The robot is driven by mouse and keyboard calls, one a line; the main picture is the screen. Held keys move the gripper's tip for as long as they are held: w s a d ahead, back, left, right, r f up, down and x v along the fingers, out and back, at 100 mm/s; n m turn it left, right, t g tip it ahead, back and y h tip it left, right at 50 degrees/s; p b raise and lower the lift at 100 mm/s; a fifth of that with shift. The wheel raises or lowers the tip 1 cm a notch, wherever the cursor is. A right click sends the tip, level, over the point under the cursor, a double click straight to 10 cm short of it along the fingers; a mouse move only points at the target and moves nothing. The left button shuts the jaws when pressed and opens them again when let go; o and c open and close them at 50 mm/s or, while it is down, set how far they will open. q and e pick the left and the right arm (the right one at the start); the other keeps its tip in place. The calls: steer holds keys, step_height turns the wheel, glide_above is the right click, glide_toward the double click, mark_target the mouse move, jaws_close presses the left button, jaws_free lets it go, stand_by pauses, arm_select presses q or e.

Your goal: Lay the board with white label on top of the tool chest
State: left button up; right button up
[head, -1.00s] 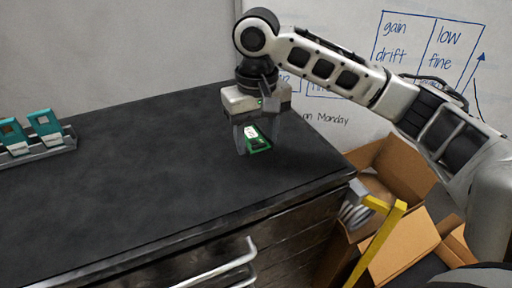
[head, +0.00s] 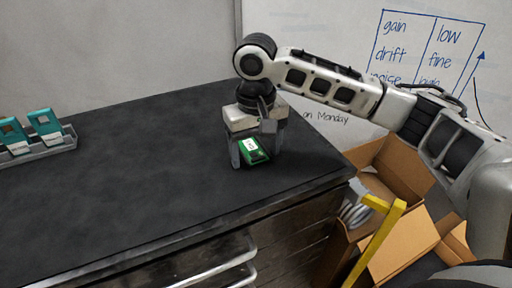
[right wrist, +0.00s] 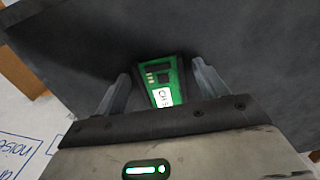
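The green board with the white label (head: 254,151) is on the dark top of the tool chest (head: 150,185), near its right end. It appears to rest on the surface, label side up. My right gripper (head: 257,154) is directly above it, with one finger on each side. In the right wrist view, the board (right wrist: 162,80) sits between the fingertips, with a visible gap on both sides, so the gripper is open. The lower end of the board is hidden by the gripper body there. My left gripper is not in view.
A grey rack (head: 40,153) with teal boards (head: 45,126) stands at the far left of the top. An open cardboard box (head: 395,165) and a yellow bar (head: 375,243) are right of the chest. The middle of the top is clear.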

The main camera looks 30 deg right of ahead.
mark_target(256, 155)
step_height(256, 155, up, 12)
steer(key=shift+r, duration=0.2)
stand_by(0.8)
